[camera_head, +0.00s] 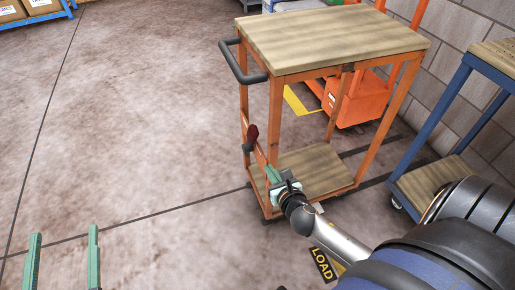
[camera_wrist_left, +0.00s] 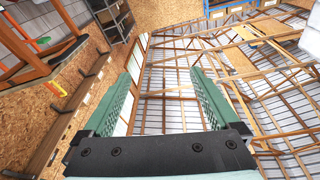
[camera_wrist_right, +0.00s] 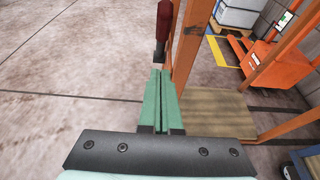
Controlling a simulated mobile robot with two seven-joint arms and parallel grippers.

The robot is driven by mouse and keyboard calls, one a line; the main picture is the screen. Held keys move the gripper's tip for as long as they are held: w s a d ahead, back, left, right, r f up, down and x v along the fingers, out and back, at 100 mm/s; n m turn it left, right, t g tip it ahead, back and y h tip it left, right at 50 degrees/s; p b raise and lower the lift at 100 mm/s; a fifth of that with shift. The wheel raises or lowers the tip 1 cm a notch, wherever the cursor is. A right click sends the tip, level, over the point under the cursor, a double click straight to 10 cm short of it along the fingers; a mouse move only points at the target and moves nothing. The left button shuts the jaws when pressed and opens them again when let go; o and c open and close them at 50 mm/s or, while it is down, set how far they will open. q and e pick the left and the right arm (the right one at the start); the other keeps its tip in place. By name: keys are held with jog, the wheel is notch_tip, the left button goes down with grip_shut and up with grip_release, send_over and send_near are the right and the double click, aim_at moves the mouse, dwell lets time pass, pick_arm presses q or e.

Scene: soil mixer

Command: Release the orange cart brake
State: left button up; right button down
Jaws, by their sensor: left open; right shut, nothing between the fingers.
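The orange cart (camera_head: 276,120) has a wooden top, a wooden lower shelf and a dark push handle. A dark red brake handle (camera_head: 251,133) shows at its near left side, beside an orange leg. My right gripper (camera_head: 272,174) is shut and empty, low at that side, just below the red handle in the picture. In the right wrist view the red handle (camera_wrist_right: 164,22) stands upright beyond the closed fingertips (camera_wrist_right: 161,75); whether they touch it is unclear. My left gripper (camera_head: 63,232) is open and empty over bare floor, far from the cart; its wrist view shows spread fingers (camera_wrist_left: 162,72).
An orange pallet jack (camera_head: 358,102) stands behind the cart by the block wall. A blue-framed cart (camera_head: 436,110) with wooden shelves is at the right. A LOAD floor sign (camera_head: 322,264) lies near my right arm. Floor at the left is clear.

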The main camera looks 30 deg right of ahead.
aim_at(255, 139)
jog(key=x, duration=0.3)
jog(key=r+b+x, duration=0.1)
jog(key=x, duration=0.2)
jog(key=b+x, duration=0.1)
jog(key=x, duration=0.2)
jog(key=shift+w+r, duration=0.3)
jog(key=shift+w, duration=0.3)
pick_arm(q)
jog(key=s+r+m+t+h, duration=0.1)
jog(key=s+r+m+h, duration=0.2)
jog(key=r, duration=0.3)
jog(key=s+d+r+m+t+h, duration=0.1)
jog(key=s+r+m+t+h, duration=0.1)
jog(key=r, duration=0.4)
jog(key=shift+s+d+r+m+h, duration=0.2)
jog(key=shift+s+m+h, duration=0.25)
jog(key=shift+h, duration=0.85)
pick_arm(e)
jog(key=shift+w+d+r, duration=0.2)
jog(key=shift+w+r, duration=0.05)
jog(key=shift+w, duration=0.25)
